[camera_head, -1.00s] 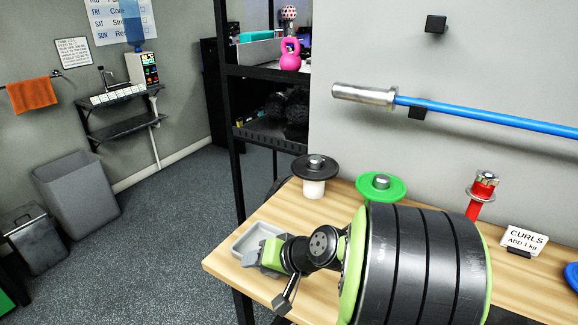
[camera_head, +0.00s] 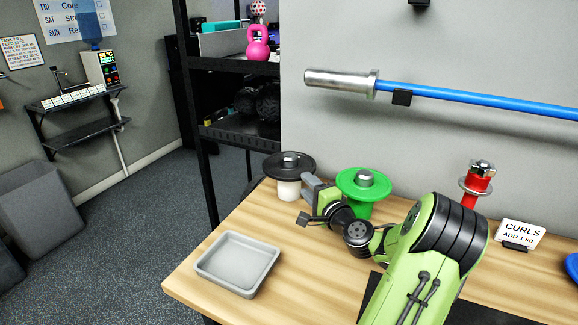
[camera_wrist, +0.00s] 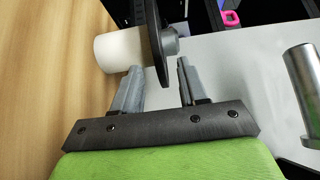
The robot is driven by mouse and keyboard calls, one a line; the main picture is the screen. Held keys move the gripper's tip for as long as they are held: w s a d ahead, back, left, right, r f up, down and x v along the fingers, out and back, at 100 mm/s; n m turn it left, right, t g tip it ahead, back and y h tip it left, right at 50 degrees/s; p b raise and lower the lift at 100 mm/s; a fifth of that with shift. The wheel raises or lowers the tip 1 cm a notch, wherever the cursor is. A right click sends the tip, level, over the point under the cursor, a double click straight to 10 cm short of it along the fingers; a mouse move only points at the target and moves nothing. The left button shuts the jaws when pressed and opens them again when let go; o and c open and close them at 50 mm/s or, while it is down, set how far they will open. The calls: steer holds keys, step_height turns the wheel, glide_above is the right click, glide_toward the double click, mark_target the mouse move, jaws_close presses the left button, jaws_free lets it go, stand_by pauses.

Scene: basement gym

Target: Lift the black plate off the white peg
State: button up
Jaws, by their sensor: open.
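The black plate (camera_head: 289,165) lies flat on the white peg (camera_head: 288,189) at the back left of the wooden table, with a grey metal knob on top. My gripper (camera_head: 308,186) is just right of the plate in the head view. In the wrist view my open gripper (camera_wrist: 160,72) has one finger on each side of the rim of the black plate (camera_wrist: 154,40), seen edge-on. The white peg (camera_wrist: 119,50) is left of the plate there. I see gaps beside the rim, and nothing is gripped.
A green plate on its stand (camera_head: 362,184) is close to the right of my gripper. A red peg with a metal collar (camera_head: 476,184) and a CURLS sign (camera_head: 520,234) stand farther right. A grey tray (camera_head: 238,263) sits at the front left. A blue bar (camera_head: 470,97) hangs on the wall.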

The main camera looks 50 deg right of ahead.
mark_target(299, 178)
steer(key=x, duration=0.5)
steer(key=shift+w+f, duration=0.1)
steer(key=shift+w, duration=0.05)
steer(key=shift+a, duration=0.1)
jaws_close()
stand_by(0.9)
